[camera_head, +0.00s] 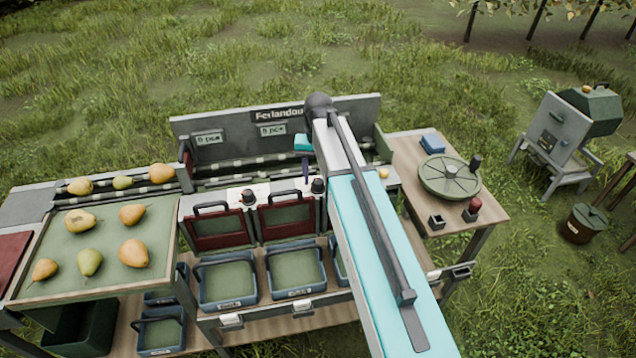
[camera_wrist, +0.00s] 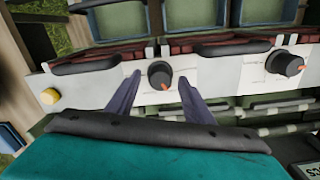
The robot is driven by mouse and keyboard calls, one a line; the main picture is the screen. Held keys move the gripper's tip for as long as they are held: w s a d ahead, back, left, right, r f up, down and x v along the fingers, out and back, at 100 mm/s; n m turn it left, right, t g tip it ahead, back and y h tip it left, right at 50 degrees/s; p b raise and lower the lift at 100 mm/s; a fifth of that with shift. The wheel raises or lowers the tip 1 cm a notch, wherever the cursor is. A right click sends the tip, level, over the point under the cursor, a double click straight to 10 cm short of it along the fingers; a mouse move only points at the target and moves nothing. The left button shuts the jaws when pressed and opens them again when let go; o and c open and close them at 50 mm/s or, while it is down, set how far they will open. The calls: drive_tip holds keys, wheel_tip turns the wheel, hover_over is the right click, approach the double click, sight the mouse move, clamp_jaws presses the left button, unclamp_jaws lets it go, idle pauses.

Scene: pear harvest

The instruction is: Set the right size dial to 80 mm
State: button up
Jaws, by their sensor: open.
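The right size dial (camera_head: 318,185) is a dark round knob on the pale panel of the sorting bench. In the wrist view, which looks at the bench from the far side, this dial (camera_wrist: 159,73) shows an orange mark toward the lower right. My gripper (camera_head: 306,180) is open above the panel by this dial. In the wrist view my gripper's (camera_wrist: 160,78) two dark fingers stand on either side of the dial, with gaps visible. The left size dial (camera_head: 248,196) also shows in the wrist view (camera_wrist: 285,63). I cannot read the scale figures.
A yellow button (camera_wrist: 50,96) sits on the same panel; it shows in the head view (camera_head: 384,173). Red flaps (camera_head: 217,229) and blue crates (camera_head: 228,279) are below the dials. Pears lie on the green tray (camera_head: 106,289) at left. A round turntable (camera_head: 449,177) stands at right.

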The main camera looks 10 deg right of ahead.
drive_tip(key=shift+f, duration=0.45)
drive_tip(key=c, duration=1)
drive_tip(key=shift+c, duration=0.2)
